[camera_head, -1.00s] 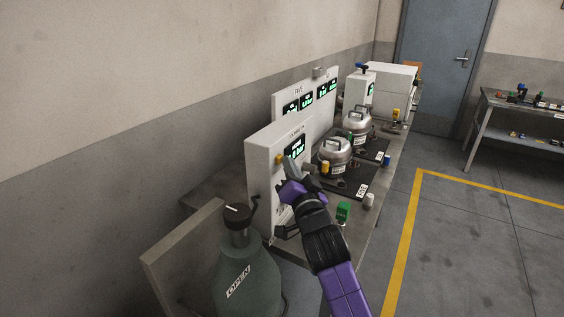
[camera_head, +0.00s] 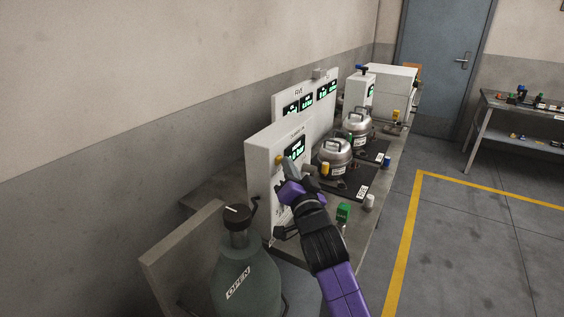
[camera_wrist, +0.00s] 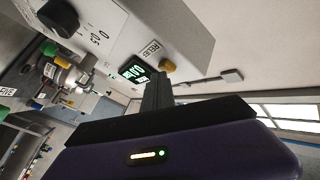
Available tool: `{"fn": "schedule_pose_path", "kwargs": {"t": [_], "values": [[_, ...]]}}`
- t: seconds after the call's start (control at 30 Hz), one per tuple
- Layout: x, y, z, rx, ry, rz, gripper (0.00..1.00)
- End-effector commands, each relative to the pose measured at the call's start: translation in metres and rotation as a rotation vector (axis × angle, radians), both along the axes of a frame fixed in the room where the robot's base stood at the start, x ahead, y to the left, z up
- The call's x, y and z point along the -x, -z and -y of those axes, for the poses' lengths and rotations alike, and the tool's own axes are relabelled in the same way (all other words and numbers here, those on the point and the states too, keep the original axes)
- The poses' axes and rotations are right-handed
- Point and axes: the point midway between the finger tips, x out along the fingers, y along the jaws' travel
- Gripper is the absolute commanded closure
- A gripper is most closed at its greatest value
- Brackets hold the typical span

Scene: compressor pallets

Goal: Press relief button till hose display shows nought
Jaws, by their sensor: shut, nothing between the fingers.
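The relief button (camera_wrist: 167,65) is a yellow knob beside a RELIEF label on a white panel box (camera_wrist: 185,30). In the head view the yellow button (camera_head: 279,160) is on the box's near face. The hose display (camera_wrist: 134,69) has lit green digits, partly hidden by my fingers in the wrist view. The display (camera_head: 295,148) is too small to read surely in the head view. My gripper (camera_head: 289,167) is shut and empty, its tips close to the button and display. It also shows in the wrist view (camera_wrist: 157,82). I cannot tell whether it touches the button.
A green cylinder (camera_head: 243,275) marked OPEN stands in front of the bench. Silver pots (camera_head: 336,152) on dark mats, small coloured caps and another display panel (camera_head: 305,85) stand beyond the box. A yellow floor line (camera_head: 408,230) marks open floor to the right.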

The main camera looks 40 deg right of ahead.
Motion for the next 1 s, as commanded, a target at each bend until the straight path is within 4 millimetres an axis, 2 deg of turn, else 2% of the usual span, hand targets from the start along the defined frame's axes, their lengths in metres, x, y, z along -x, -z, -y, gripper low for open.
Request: {"fn": "schedule_pose_path", "kwargs": {"t": [0.77,1.0], "values": [[-0.0003,0.0001,-0.0009,0.000,-0.001,0.000,1.00],[0.0067,-0.0010,0.0018,0.000,-0.001,-0.001,1.00]]}}
